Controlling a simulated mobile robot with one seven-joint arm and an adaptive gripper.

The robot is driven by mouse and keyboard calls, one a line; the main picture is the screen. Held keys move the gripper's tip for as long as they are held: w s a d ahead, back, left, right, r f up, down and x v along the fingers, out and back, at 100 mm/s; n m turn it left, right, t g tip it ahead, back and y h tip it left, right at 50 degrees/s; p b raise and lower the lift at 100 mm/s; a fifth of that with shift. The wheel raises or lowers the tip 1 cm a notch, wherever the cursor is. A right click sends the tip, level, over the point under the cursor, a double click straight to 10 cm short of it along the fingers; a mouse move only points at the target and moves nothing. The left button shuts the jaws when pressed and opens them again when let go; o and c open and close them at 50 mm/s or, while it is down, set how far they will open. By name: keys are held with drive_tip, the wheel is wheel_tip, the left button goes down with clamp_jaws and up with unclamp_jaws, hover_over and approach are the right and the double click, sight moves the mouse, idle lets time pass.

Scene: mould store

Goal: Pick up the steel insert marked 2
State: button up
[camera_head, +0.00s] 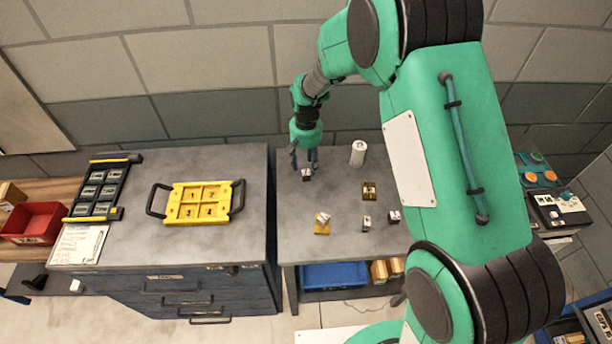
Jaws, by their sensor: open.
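My gripper (304,161) points down over the back left of the grey table (345,240), with its fingers apart. A small dark block with a pale top (307,175) sits just below the fingertips; I cannot tell whether they touch it. Other small blocks stand on the table: a brass-and-dark one (369,190), a pale one on a yellow base (322,221), a pale upright one (367,223) and a dark one with a pale face (394,216). The marks are too small to read, so I cannot tell which is the insert marked 2.
A white cylinder (358,153) stands right of my gripper. On the left cabinet (180,248) lie a yellow tray with black handles (178,203) and a black rack (105,190). A red bin (35,218) is at far left. The table's front left is clear.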

sight(306, 173)
drive_tip(key=shift+s+f+b, duration=0.1)
drive_tip(key=shift+f+b, duration=0.45)
drive_tip(key=shift+f, duration=2.05)
drive_tip(key=shift+c, duration=0.5)
clamp_jaws()
